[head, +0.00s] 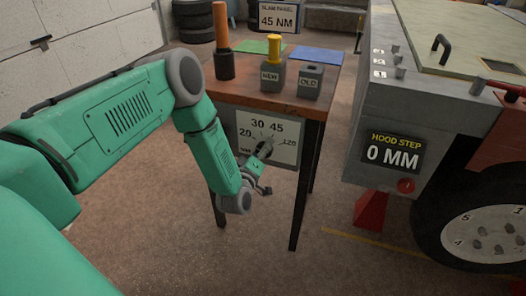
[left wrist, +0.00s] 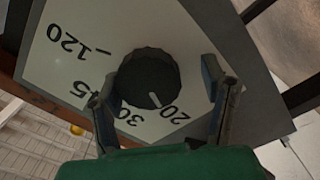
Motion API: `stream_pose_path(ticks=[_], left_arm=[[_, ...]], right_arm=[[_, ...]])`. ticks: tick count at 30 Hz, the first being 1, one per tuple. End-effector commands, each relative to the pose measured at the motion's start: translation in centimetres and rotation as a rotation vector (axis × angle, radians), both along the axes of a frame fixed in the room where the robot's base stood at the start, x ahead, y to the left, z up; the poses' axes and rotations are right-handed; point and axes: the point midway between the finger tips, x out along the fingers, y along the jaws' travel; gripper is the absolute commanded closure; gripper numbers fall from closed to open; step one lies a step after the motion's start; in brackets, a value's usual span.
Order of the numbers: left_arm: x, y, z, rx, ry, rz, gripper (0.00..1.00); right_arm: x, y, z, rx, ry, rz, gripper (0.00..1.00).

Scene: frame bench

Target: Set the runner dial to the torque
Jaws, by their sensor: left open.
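The runner dial is a dark round knob (left wrist: 148,78) on a white dial plate (head: 284,151) marked 20, 30, 45 and 120. The plate is on the front of the small bench. In the left wrist view the knob's white pointer line points about at the 20. A sign (head: 278,18) at the back reads 45 NM. My left gripper (head: 264,170) is in front of the plate. In the left wrist view its open fingers (left wrist: 160,76) stand on either side of the knob, with gaps visible. My right gripper is not in view.
The bench top (head: 228,87) holds an orange-handled tool (head: 222,40), a block marked NEW (head: 271,77) and a block marked OLD (head: 309,84). At the right, a vehicle body with a HOOD STEP display (head: 392,154) reading 0 MM stands beside a wheel (head: 487,232).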

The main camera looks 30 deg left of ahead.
Motion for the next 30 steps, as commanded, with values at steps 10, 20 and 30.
stream_pose_path(ticks=[10, 20, 30], left_arm=[[0.09, -0.68, 0.36, 0.007, -0.001, -0.003, 0.72], [0.07, -0.54, 0.23, 0.013, 0.001, -0.006, 0.84], [0.06, -0.36, 0.22, 0.176, 0.042, -0.003, 0.84]], right_arm=[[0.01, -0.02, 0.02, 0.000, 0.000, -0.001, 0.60], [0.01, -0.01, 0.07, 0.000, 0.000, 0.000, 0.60], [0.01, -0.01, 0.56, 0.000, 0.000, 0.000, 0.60]])
